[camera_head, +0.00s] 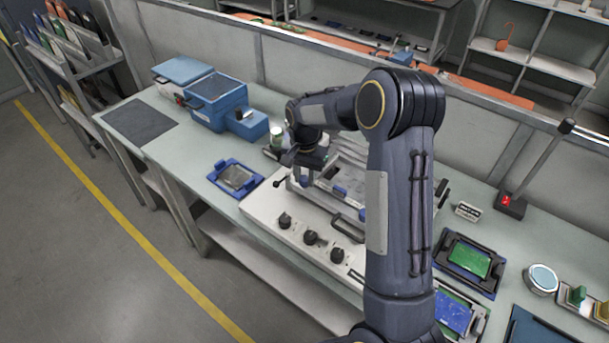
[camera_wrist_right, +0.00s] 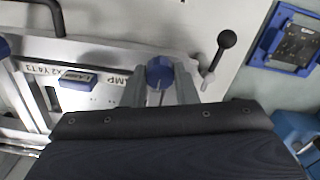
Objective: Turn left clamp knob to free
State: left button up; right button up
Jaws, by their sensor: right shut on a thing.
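The clamp knob (camera_wrist_right: 160,72) is blue and round and shows in the right wrist view between the fingers of my right gripper (camera_wrist_right: 163,80). The fingers are closed around it. A label reading "CLAMP" lies beside it on the pale fixture plate (camera_wrist_right: 105,65). In the head view my right gripper (camera_head: 303,175) reaches down at the left end of the metal fixture (camera_head: 355,165), and my own arm hides much of that fixture. The knob's turn angle is hard to judge. My left gripper is not in view.
A black ball-ended lever (camera_wrist_right: 226,40) stands close to the gripper. A blue tray (camera_head: 236,178) lies left of the fixture. Black knobs (camera_head: 311,237) line the front panel. Blue boxes (camera_head: 215,98) stand behind left, and a green board (camera_head: 469,260) lies at right.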

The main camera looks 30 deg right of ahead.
jog(key=shift+n, duration=0.3)
jog(key=n+b, duration=0.1)
jog(key=n, duration=0.2)
jog(key=shift+n, duration=0.3)
jog(key=n, duration=0.4)
jog(key=shift+n+b, duration=0.3)
jog(key=shift+b, duration=0.1)
jog(key=n, duration=0.4)
jog(key=shift+n, duration=2.5)
jog(key=o, duration=1)
